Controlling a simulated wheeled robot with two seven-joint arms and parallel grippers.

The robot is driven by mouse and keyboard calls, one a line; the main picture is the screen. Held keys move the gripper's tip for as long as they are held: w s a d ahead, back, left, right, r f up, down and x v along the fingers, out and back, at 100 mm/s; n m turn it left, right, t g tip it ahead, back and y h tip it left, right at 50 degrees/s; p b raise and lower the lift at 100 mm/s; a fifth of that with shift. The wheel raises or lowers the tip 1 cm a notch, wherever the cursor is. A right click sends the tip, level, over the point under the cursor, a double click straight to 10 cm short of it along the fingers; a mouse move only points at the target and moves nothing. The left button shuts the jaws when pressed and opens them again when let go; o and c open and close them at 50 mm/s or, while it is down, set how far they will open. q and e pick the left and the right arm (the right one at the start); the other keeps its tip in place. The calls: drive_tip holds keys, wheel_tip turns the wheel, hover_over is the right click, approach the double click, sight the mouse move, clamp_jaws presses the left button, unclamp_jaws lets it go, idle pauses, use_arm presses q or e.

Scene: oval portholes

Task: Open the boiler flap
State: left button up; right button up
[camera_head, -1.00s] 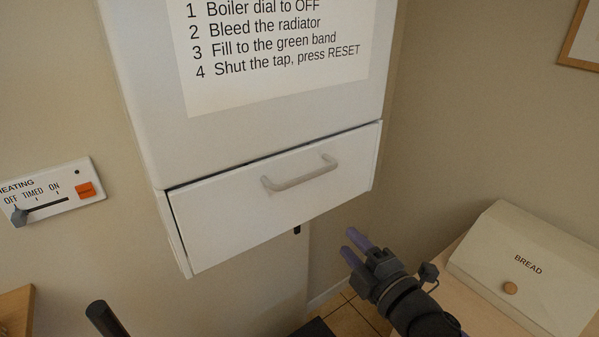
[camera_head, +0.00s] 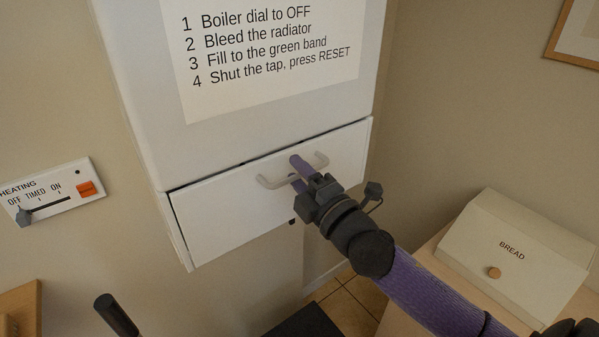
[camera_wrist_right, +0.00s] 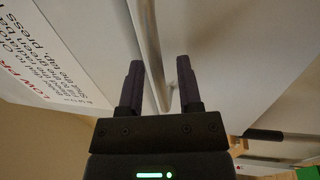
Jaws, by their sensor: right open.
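The boiler flap (camera_head: 225,215) is the white front panel at the bottom of the white boiler (camera_head: 150,90). It looks closed, with a thin dark gap along its top edge. Its pale bar handle (camera_head: 270,182) runs across the upper part of the flap. My right gripper (camera_head: 298,173) is at the middle of the handle, with its purple fingers open. In the right wrist view the handle (camera_wrist_right: 149,45) runs between the two spread fingers (camera_wrist_right: 158,88); I cannot tell whether either touches it. My left gripper is not in view.
A heating panel (camera_head: 50,190) with a slider and orange button is on the wall at left. A cream bread bin (camera_head: 525,240) stands on a wooden surface at right. A printed instruction sheet (camera_head: 270,50) is on the boiler front. A picture frame (camera_head: 577,35) hangs at upper right.

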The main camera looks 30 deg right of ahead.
drive_tip(key=shift+c, duration=0.2)
clamp_jaws()
idle(1.1)
